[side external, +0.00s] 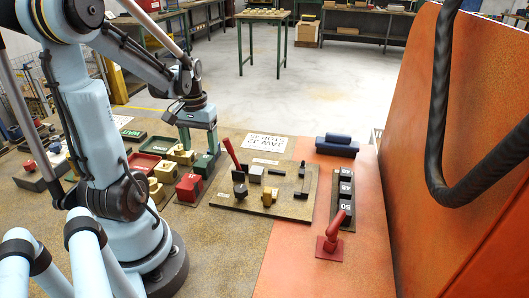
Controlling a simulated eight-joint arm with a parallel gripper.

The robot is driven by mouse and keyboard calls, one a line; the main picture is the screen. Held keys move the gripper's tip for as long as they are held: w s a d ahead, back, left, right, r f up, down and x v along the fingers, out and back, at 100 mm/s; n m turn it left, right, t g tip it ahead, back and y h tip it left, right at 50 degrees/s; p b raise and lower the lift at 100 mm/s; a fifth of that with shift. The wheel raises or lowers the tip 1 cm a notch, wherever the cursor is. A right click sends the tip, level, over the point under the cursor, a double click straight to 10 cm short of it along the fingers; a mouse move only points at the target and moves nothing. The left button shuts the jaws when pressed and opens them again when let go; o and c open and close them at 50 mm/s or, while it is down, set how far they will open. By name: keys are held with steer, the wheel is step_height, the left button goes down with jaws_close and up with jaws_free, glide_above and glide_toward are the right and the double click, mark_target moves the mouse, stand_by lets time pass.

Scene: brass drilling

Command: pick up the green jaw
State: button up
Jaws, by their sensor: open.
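The green jaw (204,165) is a small dark green block standing behind a red block in the side external view. My gripper (199,150) hangs pointing down over it. Its two fingers are apart, with a gap between them. The right finger's tip is close to the green jaw's top. I cannot tell whether the finger touches the jaw or stands in front of or behind it. Nothing shows held between the fingers.
A red block (189,187) stands just in front of the green jaw, and yellow blocks (181,154) are to its left.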

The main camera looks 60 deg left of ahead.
mark_target(203, 160)
steer(key=shift+d+f, duration=0.2)
steer(key=shift+f, duration=2.4)
steer(key=shift+c, duration=0.4)
jaws_close()
